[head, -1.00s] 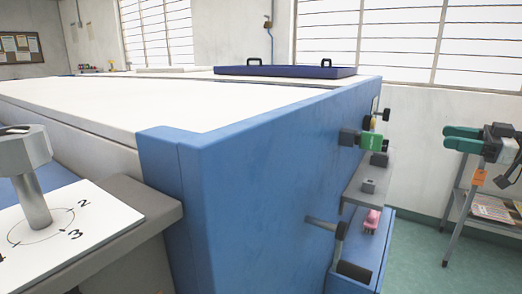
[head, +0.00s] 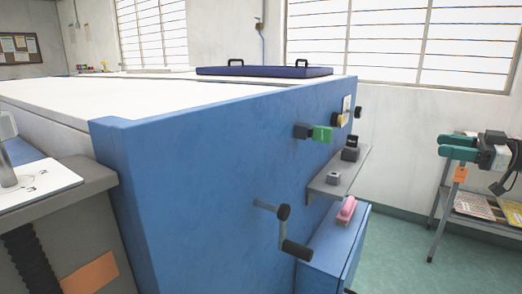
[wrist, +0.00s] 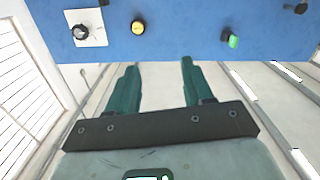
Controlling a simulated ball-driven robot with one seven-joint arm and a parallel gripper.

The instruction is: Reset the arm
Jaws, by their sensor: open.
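My gripper (wrist: 157,85) shows in the wrist view as two teal fingers, spread wide apart with nothing between them. It is open. In the head view my gripper (head: 460,146) is at the right edge, clear of the blue machine (head: 220,165). In the wrist view the blue side panel (wrist: 185,35) fills the top, beyond the fingertips and apart from them.
The blue panel carries a crank handle (head: 285,232), a green knob (head: 321,134) and a yellow knob (head: 339,120). A grey shelf (head: 330,182) juts out below. A pink object (head: 346,210) sits on a blue cabinet. Green floor (head: 400,250) is open to the right.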

